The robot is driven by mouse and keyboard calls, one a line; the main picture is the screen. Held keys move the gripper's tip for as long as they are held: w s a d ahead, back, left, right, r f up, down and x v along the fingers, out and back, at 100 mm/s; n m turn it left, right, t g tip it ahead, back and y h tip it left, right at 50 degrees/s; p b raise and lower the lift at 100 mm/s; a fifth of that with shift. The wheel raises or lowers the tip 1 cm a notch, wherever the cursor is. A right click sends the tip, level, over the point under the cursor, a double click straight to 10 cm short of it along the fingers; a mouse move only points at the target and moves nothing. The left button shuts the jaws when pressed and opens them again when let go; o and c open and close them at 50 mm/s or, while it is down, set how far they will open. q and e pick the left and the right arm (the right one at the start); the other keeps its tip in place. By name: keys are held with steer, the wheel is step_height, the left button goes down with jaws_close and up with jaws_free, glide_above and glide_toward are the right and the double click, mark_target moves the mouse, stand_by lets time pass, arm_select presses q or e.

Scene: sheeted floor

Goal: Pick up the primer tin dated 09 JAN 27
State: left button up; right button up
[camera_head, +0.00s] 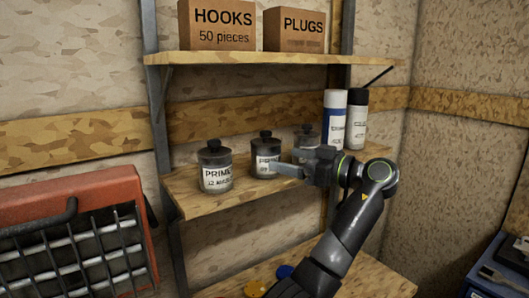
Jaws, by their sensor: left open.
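Three dark primer tins with black knobbed lids and white labels stand in a row on the middle shelf (190,203). The left primer tin (215,165) has a second label line that is too small to read surely. The middle primer tin (266,147) has its label partly covered by a finger of my left gripper (285,161). The right primer tin (306,136) is mostly hidden behind the gripper, and its date does not show. My left gripper is open, its fingers pointing left beside the middle tin. I cannot tell whether they touch it. My right gripper is not in view.
A blue-and-white spray can (334,116) and a black-and-white one (357,118) stand at the shelf's right end. HOOKS (218,25) and PLUGS (294,30) boxes sit on the shelf above. A red heater-like unit with a grille (75,205) is at left, a blue box (495,268) at lower right.

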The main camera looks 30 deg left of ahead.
mark_target(265, 151)
arm_select(q)
steer(key=shift+a+r+p, duration=0.1)
steer(key=shift+a+p, duration=0.2)
steer(key=shift+a, duration=0.95)
steer(key=a+p, duration=0.2)
steer(key=a, duration=0.1)
steer(key=a+p, duration=0.1)
steer(key=p, duration=0.1)
steer(key=shift+s+a+r, duration=0.1)
steer(key=shift+a+r, duration=0.15)
steer(key=shift+a, duration=0.2)
steer(key=shift+f, duration=0.15)
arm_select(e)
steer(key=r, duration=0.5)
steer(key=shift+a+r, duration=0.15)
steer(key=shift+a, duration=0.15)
arm_select(q)
steer(key=c, duration=1.3)
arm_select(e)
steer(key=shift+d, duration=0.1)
